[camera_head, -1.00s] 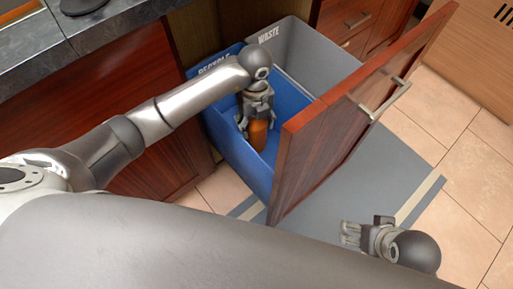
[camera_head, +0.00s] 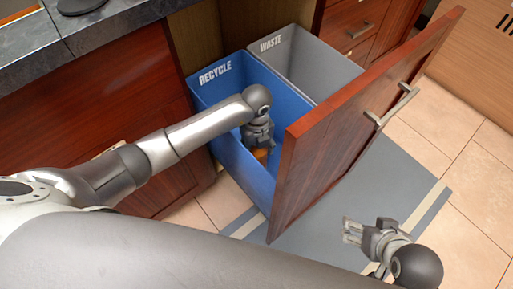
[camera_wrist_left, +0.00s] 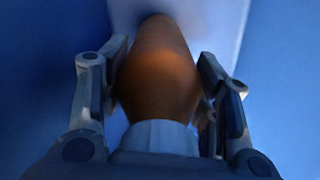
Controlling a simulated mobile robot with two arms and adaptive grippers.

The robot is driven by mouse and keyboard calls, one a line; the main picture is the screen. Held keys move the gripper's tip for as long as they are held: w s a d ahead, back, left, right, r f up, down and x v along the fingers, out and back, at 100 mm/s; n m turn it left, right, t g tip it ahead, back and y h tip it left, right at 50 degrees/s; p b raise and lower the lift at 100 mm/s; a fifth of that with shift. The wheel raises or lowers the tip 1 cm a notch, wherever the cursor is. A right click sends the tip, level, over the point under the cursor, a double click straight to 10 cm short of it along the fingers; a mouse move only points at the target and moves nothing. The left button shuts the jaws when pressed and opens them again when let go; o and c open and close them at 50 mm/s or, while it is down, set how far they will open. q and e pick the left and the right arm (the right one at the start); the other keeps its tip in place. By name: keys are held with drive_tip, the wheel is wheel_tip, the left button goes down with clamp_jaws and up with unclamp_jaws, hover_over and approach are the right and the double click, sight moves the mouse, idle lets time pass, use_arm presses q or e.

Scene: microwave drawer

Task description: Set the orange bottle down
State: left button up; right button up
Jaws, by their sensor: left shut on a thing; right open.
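The orange bottle (camera_wrist_left: 158,75) is held between the fingers of my left gripper (camera_wrist_left: 158,105) in the left wrist view, with a pale band at the end nearer the camera. In the head view my left gripper (camera_head: 260,147) is down inside the blue recycle bin (camera_head: 233,160), and only a small part of the bottle (camera_head: 261,154) shows below it. Whether the bottle touches the bin floor cannot be seen. My right gripper (camera_head: 352,231) is open and empty above the grey mat at the lower right.
A grey waste bin (camera_head: 300,62) stands beside the blue bin in the pulled-out drawer. The wooden drawer front (camera_head: 330,140) with its metal handle (camera_head: 393,105) stands close to the right of my left gripper. A grey mat (camera_head: 385,175) lies on the tiled floor.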

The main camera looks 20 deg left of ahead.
use_arm(q)
drive_tip(key=shift+f, duration=0.1)
drive_tip(key=o, duration=1)
use_arm(e)
drive_tip(key=shift+w+r, duration=0.15)
drive_tip(key=shift+w, duration=0.15)
drive_tip(key=shift+s, duration=0.1)
use_arm(q)
wheel_tip(320, 180, up, 11)
drive_tip(key=p, duration=0.3)
drive_tip(key=shift+r, duration=0.65)
use_arm(e)
drive_tip(key=shift+s+d+g, duration=0.3)
drive_tip(key=shift+s+g, duration=0.25)
drive_tip(key=shift+s, duration=0.5)
drive_tip(key=shift+s+d+g, duration=0.25)
drive_tip(key=shift+s+g, duration=0.3)
drive_tip(key=shift+s, duration=0.45)
